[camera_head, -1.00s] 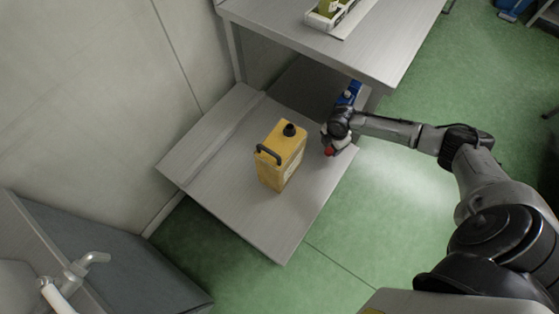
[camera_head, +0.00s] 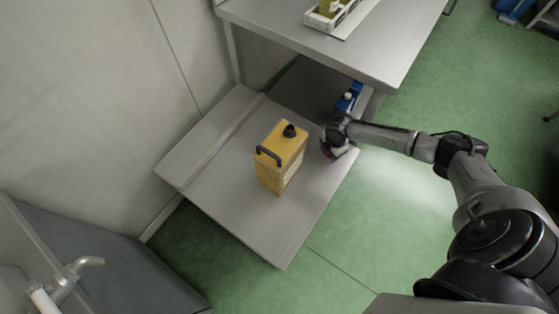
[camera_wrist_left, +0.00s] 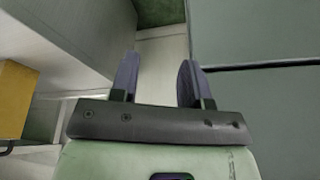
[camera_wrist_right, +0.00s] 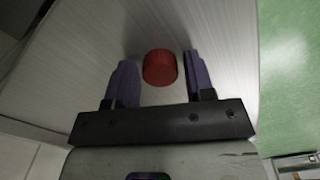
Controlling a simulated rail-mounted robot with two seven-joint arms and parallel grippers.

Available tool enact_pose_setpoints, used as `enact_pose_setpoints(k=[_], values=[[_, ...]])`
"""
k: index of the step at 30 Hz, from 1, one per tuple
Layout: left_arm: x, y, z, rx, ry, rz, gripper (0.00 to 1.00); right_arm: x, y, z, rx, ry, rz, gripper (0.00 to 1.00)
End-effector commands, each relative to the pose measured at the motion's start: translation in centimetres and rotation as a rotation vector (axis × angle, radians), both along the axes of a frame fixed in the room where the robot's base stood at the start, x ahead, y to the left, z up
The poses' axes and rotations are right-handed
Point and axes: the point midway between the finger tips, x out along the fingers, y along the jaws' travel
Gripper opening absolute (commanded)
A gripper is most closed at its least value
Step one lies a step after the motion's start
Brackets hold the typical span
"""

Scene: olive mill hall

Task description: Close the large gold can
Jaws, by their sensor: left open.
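The large gold can (camera_head: 271,176) stands upright on the low grey platform (camera_head: 222,204), with a black handle and a dark neck (camera_head: 289,131) on top. No cap shows on the neck. My right gripper (camera_head: 331,154) is low at the platform's right side, to the right of the can and apart from it. In the right wrist view a red cap (camera_wrist_right: 160,67) sits between its open fingers (camera_wrist_right: 160,80), with small gaps on both sides. My left gripper (camera_wrist_left: 158,82) is open and empty; the can's side (camera_wrist_left: 14,95) shows at that view's left edge.
A higher grey table (camera_head: 375,52) stands behind, with a white crate (camera_head: 349,20) on it. A blue container (camera_head: 346,102) with a white cap is partly behind my right arm. A metal tap (camera_head: 72,275) is at lower left. The platform's front is clear.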

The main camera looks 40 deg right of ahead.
Motion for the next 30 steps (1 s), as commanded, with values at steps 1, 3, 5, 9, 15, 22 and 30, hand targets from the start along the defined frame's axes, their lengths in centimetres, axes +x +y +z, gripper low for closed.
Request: enact_pose_setpoints(k=[1, 3, 5, 9, 15, 22, 30], values=[[0.0, 0.0, 0.0, 0.0, 0.0, 0.0, 0.43, 0.0, 0.0, 0.0, 0.0, 0.0, 0.0, 0.44], [0.0, 0.0, 0.0, 0.0, 0.0, 0.0, 0.43, 0.0, 0.0, 0.0, 0.0, 0.0, 0.0, 0.38], [0.0, 0.0, 0.0, -0.001, 0.0, 0.001, 0.43, 0.0, 0.0, 0.0, 0.0, 0.0, 0.0, 0.32], [0.0, -0.1, 0.0, -0.004, 0.0, 0.003, 0.43, 0.0, 0.0, 0.0, 0.0, 0.0, 0.0, 0.18], [0.0, -0.4, 0.1, -0.012, 0.0, 0.009, 0.43, 0.0, 0.0, 0.1, 0.0, 0.0, 0.0, 0.16], [0.0, -0.4, 1.3, -0.015, 0.0, 0.009, 0.43, 0.0, 0.0, 1.2, 0.0, 0.0, 0.0, 0.16], [0.0, -0.3, 3.4, -0.008, 0.0, 0.006, 0.43, 0.0, 0.0, 3.2, 0.0, 0.0, 0.0, 0.16]])
